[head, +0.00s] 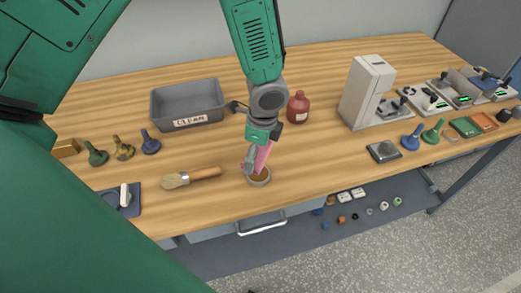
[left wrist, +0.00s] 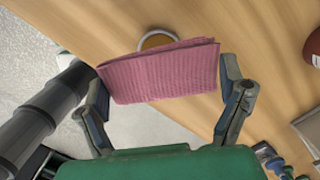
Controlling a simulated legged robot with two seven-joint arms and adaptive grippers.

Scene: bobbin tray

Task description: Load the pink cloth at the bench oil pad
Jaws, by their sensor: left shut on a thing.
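The pink cloth (head: 263,156) is held in my left gripper (head: 255,158), over the front middle of the bench. In the left wrist view the folded, ribbed cloth (left wrist: 160,75) spans between the two fingers, which are shut on it. The oil pad (head: 260,178) is a small round dish with a brown-orange middle, directly below the cloth. In the left wrist view the cloth's far edge covers part of the dish (left wrist: 157,38). I cannot tell whether cloth and pad touch. My right gripper is not in view.
A brush (head: 190,177) lies left of the pad. A grey bin (head: 187,105) labelled CLEAN stands behind, and a red bottle (head: 298,108) to its right. A white machine (head: 367,92) and a dark square block (head: 384,151) are farther right. The bench front edge is close to the pad.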

